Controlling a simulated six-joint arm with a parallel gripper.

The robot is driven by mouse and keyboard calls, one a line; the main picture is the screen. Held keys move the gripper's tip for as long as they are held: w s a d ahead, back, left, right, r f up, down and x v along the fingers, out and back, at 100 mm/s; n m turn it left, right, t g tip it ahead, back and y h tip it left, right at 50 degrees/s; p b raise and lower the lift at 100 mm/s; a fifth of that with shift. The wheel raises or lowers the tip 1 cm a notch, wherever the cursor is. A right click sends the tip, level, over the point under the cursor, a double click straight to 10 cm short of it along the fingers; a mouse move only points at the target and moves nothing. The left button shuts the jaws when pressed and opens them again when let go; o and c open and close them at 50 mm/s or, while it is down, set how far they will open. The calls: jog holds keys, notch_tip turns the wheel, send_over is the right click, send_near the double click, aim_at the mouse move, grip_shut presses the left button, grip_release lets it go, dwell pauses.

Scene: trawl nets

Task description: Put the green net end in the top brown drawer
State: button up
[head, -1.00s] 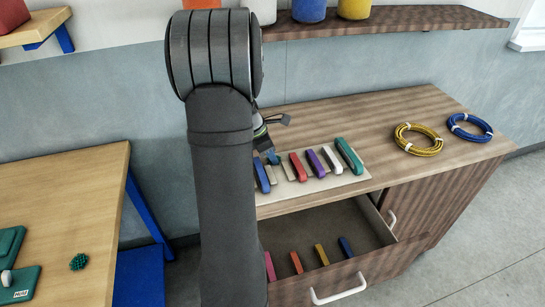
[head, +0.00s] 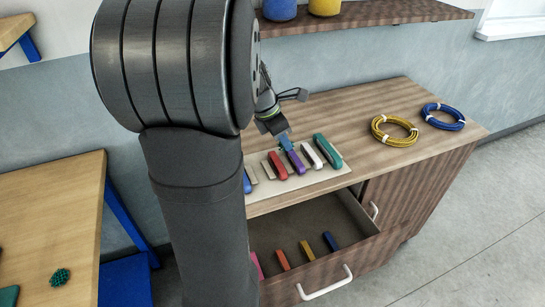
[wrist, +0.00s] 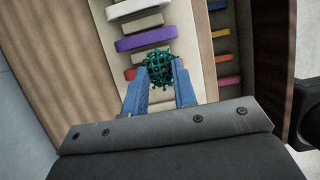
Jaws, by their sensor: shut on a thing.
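My gripper (wrist: 160,90) is shut on a green net end (wrist: 159,66), a small dark green mesh ball held between its blue fingertips in the wrist view. In the head view my gripper (head: 286,146) hangs over the board of coloured handles, by the purple one; the held ball is not clear there. The top brown drawer (head: 335,281) stands open below the counter, in front of and lower than my gripper. It holds several coloured bars. In the wrist view the open drawer (wrist: 241,20) lies to the right of the held ball.
The pale board (head: 262,190) with several coloured handles lies on the brown cabinet top. A yellow coil (head: 394,131) and a blue coil (head: 443,116) lie at its right. A similar green ball (head: 60,277) sits on the left wooden table (head: 66,200). A shelf (head: 370,18) hangs behind.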

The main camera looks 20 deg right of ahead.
jog(key=r, duration=0.3)
jog(key=d+r, duration=0.1)
jog(key=r, duration=0.1)
jog(key=shift+s+r, duration=0.25)
jog(key=shift+s, duration=0.15)
jog(key=s+d, duration=0.8)
jog(key=d, duration=0.2)
jog(key=shift+d+f, duration=0.15)
jog(key=shift+d, duration=0.2)
jog(key=s+d, duration=0.2)
jog(key=s, duration=0.1)
jog(key=s+d, duration=0.2)
jog(key=s, duration=0.1)
jog(key=s+d, duration=0.3)
grip_shut()
send_over(352, 242)
jog(key=a, duration=0.2)
notch_tip(352, 242, down, 31)
jog(key=shift+s+d+f, duration=0.1)
jog(key=shift+f, duration=2.55)
jog(key=shift+d+f, duration=0.1)
jog(key=shift+f, duration=2.55)
jog(key=o, duration=1)
grip_release()
